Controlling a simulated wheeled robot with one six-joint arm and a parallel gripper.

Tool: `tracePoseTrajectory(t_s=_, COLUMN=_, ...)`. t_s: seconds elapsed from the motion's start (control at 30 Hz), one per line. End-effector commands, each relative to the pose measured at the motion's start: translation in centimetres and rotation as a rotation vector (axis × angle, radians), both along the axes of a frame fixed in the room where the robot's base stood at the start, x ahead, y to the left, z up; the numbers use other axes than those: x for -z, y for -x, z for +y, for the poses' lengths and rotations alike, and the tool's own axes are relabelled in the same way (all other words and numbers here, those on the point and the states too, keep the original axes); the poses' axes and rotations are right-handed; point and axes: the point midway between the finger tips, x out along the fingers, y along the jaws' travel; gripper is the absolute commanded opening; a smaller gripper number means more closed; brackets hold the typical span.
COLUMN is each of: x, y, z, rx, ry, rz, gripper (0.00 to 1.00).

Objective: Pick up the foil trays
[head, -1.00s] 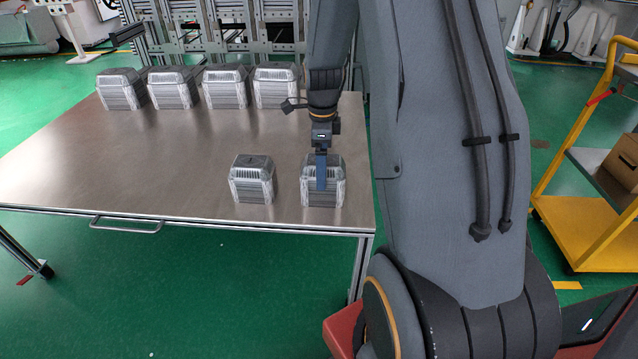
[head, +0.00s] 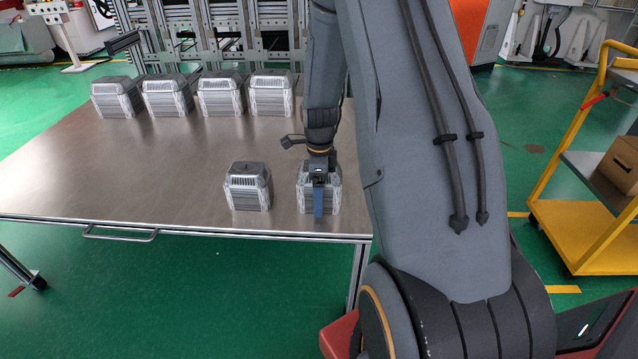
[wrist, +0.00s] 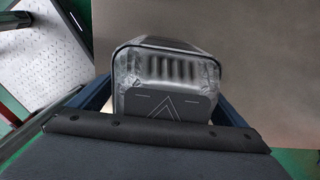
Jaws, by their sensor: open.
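Several stacks of silver foil trays stand upside down on a steel table (head: 150,170). One stack (head: 334,199) is near the front right edge; it also shows in the wrist view (wrist: 165,68). My gripper (head: 318,205) is open at this stack, with a blue finger in front of its near side. In the wrist view the blue fingers lie to the left and right of the stack. Contact cannot be told. A second stack (head: 248,187) stands just left of it. A row of stacks (head: 168,97) stands along the back edge.
A metal frame (head: 215,35) rises behind the table. A yellow cart (head: 570,225) with a cardboard box (head: 621,165) stands at the right. The table's middle and left are clear.

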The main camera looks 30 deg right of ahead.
Motion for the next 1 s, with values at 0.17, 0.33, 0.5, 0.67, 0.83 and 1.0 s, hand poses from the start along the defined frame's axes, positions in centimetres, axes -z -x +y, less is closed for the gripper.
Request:
tracePoseTrajectory(t_s=0.17, x=0.0, y=0.0, z=0.0, rx=0.000, ry=0.000, rz=0.000, gripper=0.69)
tracePoseTrajectory(t_s=0.33, x=-0.1, y=0.0, z=0.0, rx=0.000, ry=0.001, rz=-0.001, gripper=0.44)
tracePoseTrajectory(t_s=0.5, x=-0.1, y=0.0, z=0.0, rx=0.000, ry=0.001, rz=-0.001, gripper=0.44)
tracePoseTrajectory(t_s=0.67, x=-1.1, y=-0.1, z=0.0, rx=0.000, ry=0.001, rz=-0.004, gripper=0.44)
tracePoseTrajectory(t_s=0.83, x=-4.2, y=-0.2, z=-0.1, rx=0.000, ry=0.002, rz=-0.005, gripper=0.44)
tracePoseTrajectory(t_s=1.0, x=-7.4, y=-0.1, z=0.0, rx=0.000, ry=0.002, rz=-0.005, gripper=0.44)
